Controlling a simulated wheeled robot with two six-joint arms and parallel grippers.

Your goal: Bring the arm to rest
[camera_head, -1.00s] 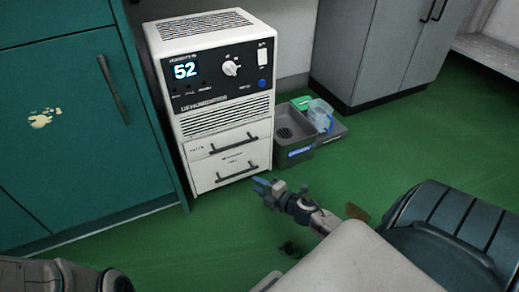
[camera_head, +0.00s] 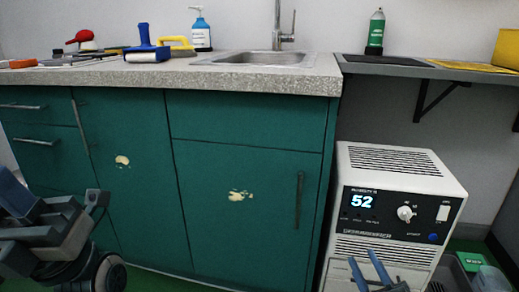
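My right gripper (camera_head: 368,266) shows at the bottom edge, in front of the lower part of the white dehumidifier (camera_head: 400,165). Its two blue fingers stand apart with nothing between them, and the rest of the arm is out of frame. My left arm (camera_head: 50,235) comes in at the lower left, in front of the green cabinet. Its dark links are bunched together, and the state of its gripper is not clear.
A green cabinet (camera_head: 245,170) carries a speckled counter (camera_head: 215,79) with a sink (camera_head: 262,59), a soap bottle (camera_head: 201,32) and several tools. A grey shelf (camera_head: 425,69) holds a green spray can (camera_head: 376,35). Grey bins (camera_head: 462,268) stand at the lower right.

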